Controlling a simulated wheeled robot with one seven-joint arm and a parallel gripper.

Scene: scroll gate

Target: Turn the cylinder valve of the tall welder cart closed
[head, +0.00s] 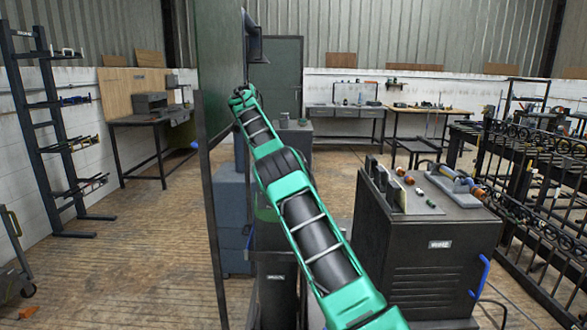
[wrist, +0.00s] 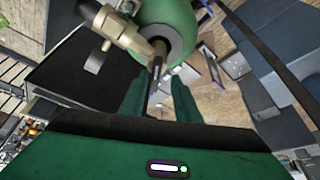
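The tall welder cart shows in the head view as a dark cabinet (head: 277,292), mostly behind my arm. A green gas cylinder (head: 265,213) shows in part beside my arm; its valve is hidden there. In the wrist view I look down on the green cylinder (wrist: 178,18), with a brass regulator or fitting (wrist: 128,32) at its upper left. A small greyish piece (wrist: 156,76), perhaps the valve handle, lies in line with the gap between my fingers. My gripper (wrist: 158,98) is open, its two green fingers apart. Contact with the piece cannot be told.
A lower dark cabinet (head: 430,275) with tools on top and a blue handle stands at right. A dark green screen (head: 220,70) with an upright post (head: 209,200) stands left of my arm. Blue-grey boxes (head: 236,195) are behind the post.

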